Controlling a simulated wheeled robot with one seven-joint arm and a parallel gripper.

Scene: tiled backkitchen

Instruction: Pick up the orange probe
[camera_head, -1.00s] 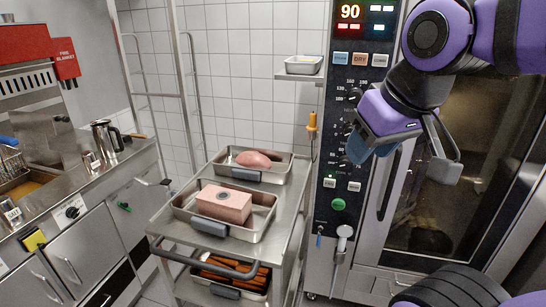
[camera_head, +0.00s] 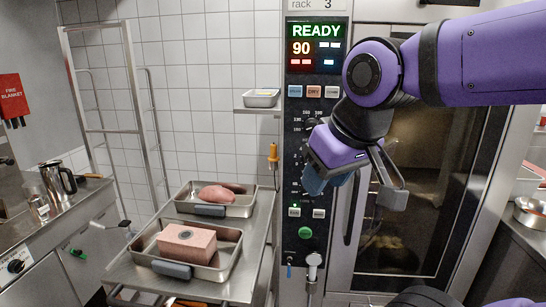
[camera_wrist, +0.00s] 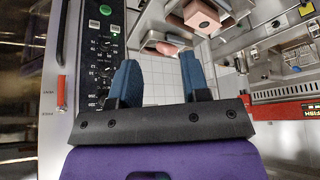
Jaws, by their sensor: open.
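The orange probe (camera_head: 273,152) is small and upright, set against the white tiles just left of the oven's control panel, below a small wall shelf. A thin cable seems to run down from it. My gripper (camera_head: 319,184) is in front of the control panel, to the right of the probe in the picture and a little lower, apart from it. In the wrist view my gripper (camera_wrist: 160,78) has two blue fingers spread with nothing between them. I cannot make out the probe in the wrist view.
A steel trolley (camera_head: 245,268) at lower left carries a tray with a pink block (camera_head: 188,243) and a tray with pink meat (camera_head: 216,193). The wall shelf (camera_head: 257,110) holds a small pan. The oven door (camera_head: 405,140) is behind my arm. A tall rack (camera_head: 101,130) stands left.

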